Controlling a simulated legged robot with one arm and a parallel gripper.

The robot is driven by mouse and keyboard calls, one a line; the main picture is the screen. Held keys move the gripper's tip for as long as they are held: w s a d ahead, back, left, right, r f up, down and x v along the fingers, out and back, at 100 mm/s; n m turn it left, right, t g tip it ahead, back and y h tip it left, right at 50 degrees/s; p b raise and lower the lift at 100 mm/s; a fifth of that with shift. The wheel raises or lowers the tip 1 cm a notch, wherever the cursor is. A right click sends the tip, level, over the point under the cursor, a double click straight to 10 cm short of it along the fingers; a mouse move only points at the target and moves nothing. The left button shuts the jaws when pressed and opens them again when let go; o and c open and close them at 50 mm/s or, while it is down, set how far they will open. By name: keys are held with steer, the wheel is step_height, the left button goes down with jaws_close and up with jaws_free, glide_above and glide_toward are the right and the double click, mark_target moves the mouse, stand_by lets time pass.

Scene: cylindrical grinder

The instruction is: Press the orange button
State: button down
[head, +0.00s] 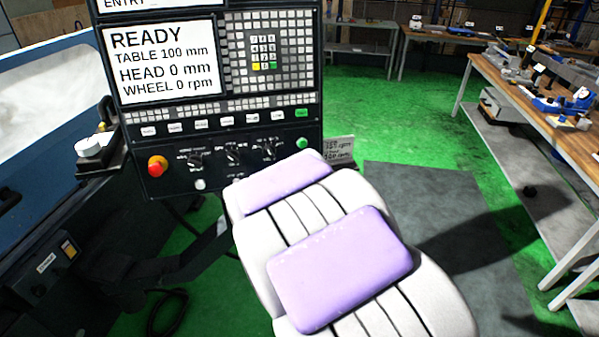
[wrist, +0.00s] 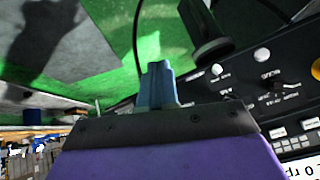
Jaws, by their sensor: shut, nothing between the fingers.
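The control panel (head: 220,90) stands upright at the upper left of the head view. An orange edge of a button (wrist: 316,70) shows at the right border of the wrist view, partly cut off. My gripper (wrist: 158,85) shows in the wrist view as blue fingers, shut and empty, apart from the panel face (wrist: 285,105). In the head view my arm hides the gripper. I see no contact between the fingers and any button.
Three rotary knobs (head: 233,154) and a row of white keys are on the panel. A green key (head: 302,113) and a green button (head: 302,144) are at its right. A workbench (head: 540,95) stands on the right. Green floor (head: 420,110) lies open between.

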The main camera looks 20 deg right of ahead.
steer(key=shift+w+d+f+m+t+h+b, duration=0.4)
steer(key=shift+w+d+m+t+h+b, duration=0.8)
steer(key=shift+w+d+h, duration=2.05)
steer(key=shift+w+d+f+m+t+h+b, duration=0.45)
steer(key=shift+w+d+m+t+h, duration=1.15)
steer(key=shift+d+t+h, duration=2.65)
steer(key=w+d+f+g+y+p, duration=0.1)
steer(key=w+d+g+p, duration=0.1)
steer(key=w, duration=0.7)
steer(key=shift+d+f+g, duration=0.15)
steer(key=shift+g, duration=0.6)
